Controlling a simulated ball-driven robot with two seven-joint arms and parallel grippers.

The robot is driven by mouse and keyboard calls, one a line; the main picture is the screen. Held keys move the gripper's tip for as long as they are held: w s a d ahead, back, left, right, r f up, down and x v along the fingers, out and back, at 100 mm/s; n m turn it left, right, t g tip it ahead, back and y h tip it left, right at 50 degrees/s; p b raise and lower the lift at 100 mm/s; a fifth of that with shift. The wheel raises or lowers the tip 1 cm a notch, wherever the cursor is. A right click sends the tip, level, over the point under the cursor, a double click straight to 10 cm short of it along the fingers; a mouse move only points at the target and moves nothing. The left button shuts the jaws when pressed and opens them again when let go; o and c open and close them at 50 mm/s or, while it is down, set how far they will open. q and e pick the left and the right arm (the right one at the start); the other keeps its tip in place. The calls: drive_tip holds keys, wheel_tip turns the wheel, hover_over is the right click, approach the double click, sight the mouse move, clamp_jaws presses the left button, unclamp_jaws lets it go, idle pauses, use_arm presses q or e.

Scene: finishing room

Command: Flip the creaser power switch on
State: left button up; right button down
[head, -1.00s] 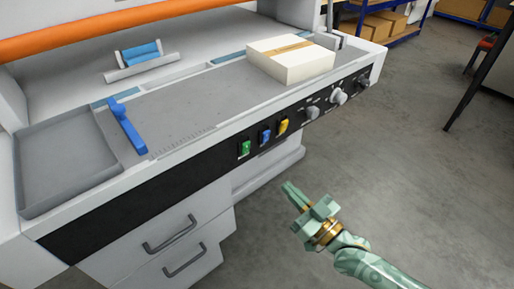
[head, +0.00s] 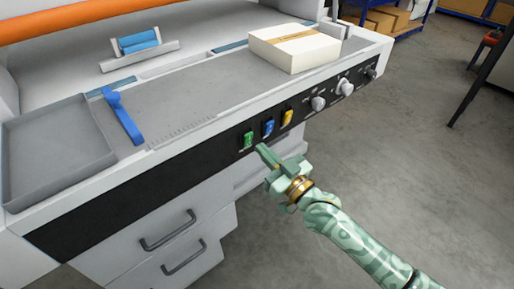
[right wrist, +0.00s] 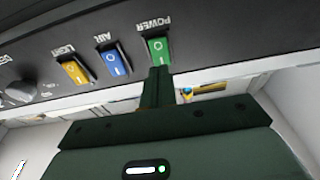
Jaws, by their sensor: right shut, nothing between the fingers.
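The creaser (head: 190,110) has a black front panel with a row of rocker switches. The green power switch (head: 248,141) is leftmost in the head view. In the right wrist view the green switch (right wrist: 160,50) sits under the label POWER, which appears upside down. My right gripper (head: 261,149) is shut and empty, its tips just below and right of the green switch. In the right wrist view the shut fingers (right wrist: 159,76) overlap the green switch's lower edge; I cannot tell whether they touch it. My left gripper is not in view.
A blue switch (head: 268,127) and a yellow switch (head: 287,117) sit close beside the green one. Grey knobs (head: 318,103) are further right. Drawers (head: 165,230) are below.

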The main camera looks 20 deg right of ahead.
sight(248, 139)
drive_tip(key=shift+w+a, duration=0.25)
drive_tip(key=shift+w, duration=0.4)
drive_tip(key=shift+w+a+r+b, duration=0.1)
drive_tip(key=shift+w+b, duration=0.2)
drive_tip(key=shift+w, duration=0.1)
drive_tip(key=shift+w+a+r, duration=0.1)
drive_tip(key=shift+w, duration=0.2)
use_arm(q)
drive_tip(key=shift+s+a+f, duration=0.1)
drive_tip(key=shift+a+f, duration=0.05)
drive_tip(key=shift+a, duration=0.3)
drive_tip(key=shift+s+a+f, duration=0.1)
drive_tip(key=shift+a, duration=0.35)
use_arm(e)
drive_tip(key=shift+r, duration=0.1)
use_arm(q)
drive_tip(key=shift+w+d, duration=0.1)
